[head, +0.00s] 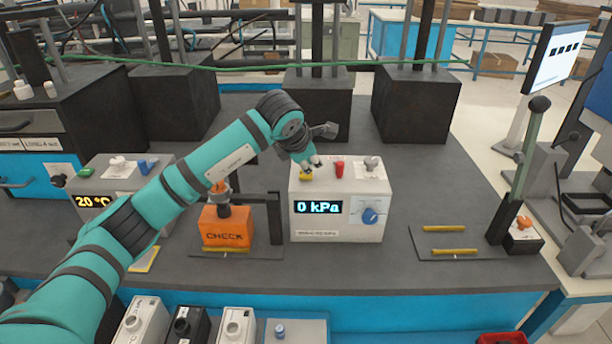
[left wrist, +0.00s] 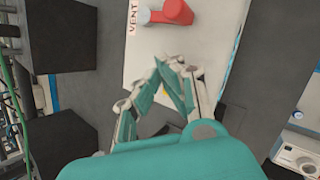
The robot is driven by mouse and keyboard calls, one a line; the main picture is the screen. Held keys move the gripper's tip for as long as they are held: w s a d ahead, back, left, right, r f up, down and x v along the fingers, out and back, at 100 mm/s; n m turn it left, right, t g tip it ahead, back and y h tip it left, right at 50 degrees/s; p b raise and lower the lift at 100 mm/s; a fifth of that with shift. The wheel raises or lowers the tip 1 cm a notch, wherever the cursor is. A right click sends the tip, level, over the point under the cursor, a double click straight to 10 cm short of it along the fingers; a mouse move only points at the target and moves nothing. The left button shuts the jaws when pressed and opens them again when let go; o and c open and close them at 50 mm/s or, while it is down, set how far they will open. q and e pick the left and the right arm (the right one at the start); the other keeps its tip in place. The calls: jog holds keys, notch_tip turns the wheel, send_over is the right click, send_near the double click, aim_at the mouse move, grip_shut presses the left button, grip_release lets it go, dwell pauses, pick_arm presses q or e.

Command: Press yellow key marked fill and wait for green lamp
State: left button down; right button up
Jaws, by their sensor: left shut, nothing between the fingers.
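The white box (head: 337,208) on the bench has a lit display (head: 318,207) reading 0 kPa and a blue knob on its front. On its top are a yellow key (head: 306,176), a red key (head: 339,170) and a pale grey fitting (head: 371,163). No green lamp shows lit on this box. My left gripper (head: 311,162) is shut and empty, right at the yellow key; I cannot tell if it touches. In the left wrist view the closed fingertips (left wrist: 174,66) are over the box top, mostly hiding the yellow key. The red key (left wrist: 178,12) is beside a VENT label.
An orange CHECK block (head: 227,228) stands in a dark fixture left of the box. A temperature box (head: 108,176) is further left. A plate with yellow bars (head: 429,243) and a tall lever (head: 530,150) are to the right. Dark blocks (head: 417,100) stand behind.

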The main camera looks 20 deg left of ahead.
pick_arm(q)
jog(key=shift+f+b, duration=0.45)
dwell(0.6)
jog(key=shift+r, duration=0.1)
jog(key=shift+r+p, duration=0.35)
jog(key=shift+r, duration=0.4)
jog(key=shift+r+p, duration=1.3)
jog(key=shift+r, duration=1.25)
